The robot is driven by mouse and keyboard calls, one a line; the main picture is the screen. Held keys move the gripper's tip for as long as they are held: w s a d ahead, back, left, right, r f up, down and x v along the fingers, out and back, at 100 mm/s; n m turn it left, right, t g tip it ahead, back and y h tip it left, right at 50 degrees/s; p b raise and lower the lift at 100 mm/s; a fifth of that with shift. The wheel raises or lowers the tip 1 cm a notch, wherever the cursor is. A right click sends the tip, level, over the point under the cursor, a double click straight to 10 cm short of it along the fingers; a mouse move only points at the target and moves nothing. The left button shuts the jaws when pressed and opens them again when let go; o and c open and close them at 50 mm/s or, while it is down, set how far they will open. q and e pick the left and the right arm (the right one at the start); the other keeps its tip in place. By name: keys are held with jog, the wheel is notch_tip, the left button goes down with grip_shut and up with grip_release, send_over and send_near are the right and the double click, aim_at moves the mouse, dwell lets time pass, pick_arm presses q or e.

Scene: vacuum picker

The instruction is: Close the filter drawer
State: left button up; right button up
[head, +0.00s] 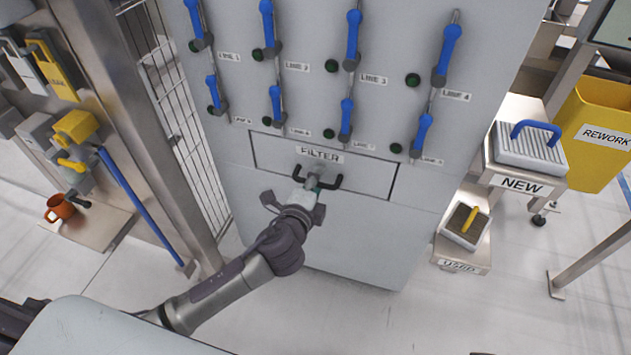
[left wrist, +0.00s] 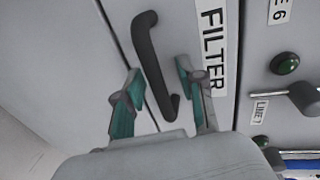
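The filter drawer (head: 370,178) is a wide grey front low in the tall grey cabinet, with a FILTER label and a dark bar handle (head: 331,184). Its front looks level with the cabinet face, outlined by a thin dark seam. My left gripper (head: 313,180) is at the handle and hides part of it. In the left wrist view the two green-padded fingers of my left gripper (left wrist: 160,96) are apart. The handle (left wrist: 150,60) runs into the gap between them, and I see no finger clearly touching it. My right gripper is out of view.
Blue levers (head: 353,35) and green buttons line the cabinet above the drawer. A NEW stand (head: 515,183) carries a filter with a blue handle. A lower stand (head: 461,262) holds a yellow-handled filter. A yellow REWORK bin (head: 597,110) is at right; a wire fence (head: 178,115) is at left.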

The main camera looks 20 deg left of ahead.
pick_arm(q)
jog(key=v, duration=1.2)
